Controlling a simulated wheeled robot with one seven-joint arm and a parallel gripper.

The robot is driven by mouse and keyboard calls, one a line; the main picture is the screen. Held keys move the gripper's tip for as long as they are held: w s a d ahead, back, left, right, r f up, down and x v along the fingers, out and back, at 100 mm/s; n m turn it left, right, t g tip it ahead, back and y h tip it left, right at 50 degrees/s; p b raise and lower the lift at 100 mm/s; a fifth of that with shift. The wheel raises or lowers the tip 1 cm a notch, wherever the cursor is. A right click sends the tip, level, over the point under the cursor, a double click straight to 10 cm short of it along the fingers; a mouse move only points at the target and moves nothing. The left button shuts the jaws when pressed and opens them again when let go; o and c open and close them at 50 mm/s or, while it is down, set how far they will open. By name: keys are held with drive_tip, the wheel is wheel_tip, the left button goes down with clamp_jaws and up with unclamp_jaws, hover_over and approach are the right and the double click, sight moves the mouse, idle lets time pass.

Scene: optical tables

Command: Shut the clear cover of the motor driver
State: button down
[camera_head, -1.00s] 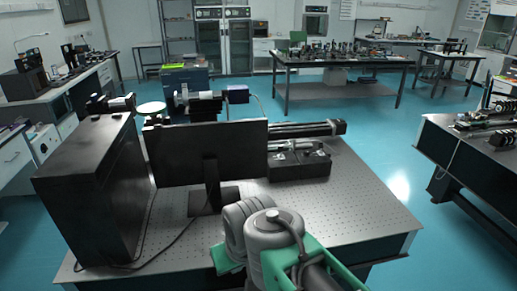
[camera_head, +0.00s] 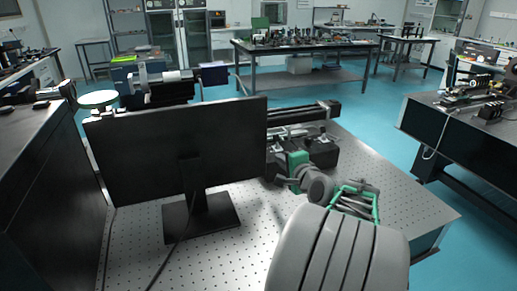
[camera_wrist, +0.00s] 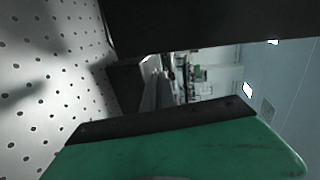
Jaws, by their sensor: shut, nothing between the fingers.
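I cannot make out the clear cover or tell for certain which box is the motor driver. A dark box (camera_head: 322,150) with small metal parts on top sits on the perforated table (camera_head: 410,200), behind my arm and right of the monitor, in the head view. My gripper (camera_head: 296,160), green, is shut and empty beside this box and partly hides it. Its fingertips do not show clearly, so I cannot tell whether they touch the box. In the wrist view, the green gripper body (camera_wrist: 185,145) fills the bottom, and a dark surface crosses the top.
A black monitor (camera_head: 130,150) on a stand (camera_head: 202,215) stands left of my gripper. A long black rail (camera_head: 300,114) lies behind the dark box. A large black cabinet (camera_head: 50,170) is at the far left. The table's right part is bare.

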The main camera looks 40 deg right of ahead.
drive_tip(key=shift+m+h, duration=0.3)
drive_tip(key=shift+m, duration=0.1)
drive_tip(key=x, duration=0.4)
drive_tip(key=d+r+p+x, duration=0.1)
drive_tip(key=x, duration=0.4)
drive_tip(key=r+p+x, duration=0.1)
drive_tip(key=x, duration=0.3)
drive_tip(key=shift+w+d+f, duration=0.15)
drive_tip(key=shift+w+d, duration=0.15)
drive_tip(key=shift+w, duration=0.1)
drive_tip(key=shift+w, duration=0.1)
drive_tip(key=shift+w+d+r, duration=0.2)
drive_tip(key=shift+w+r, duration=0.25)
drive_tip(key=shift+w, duration=0.1)
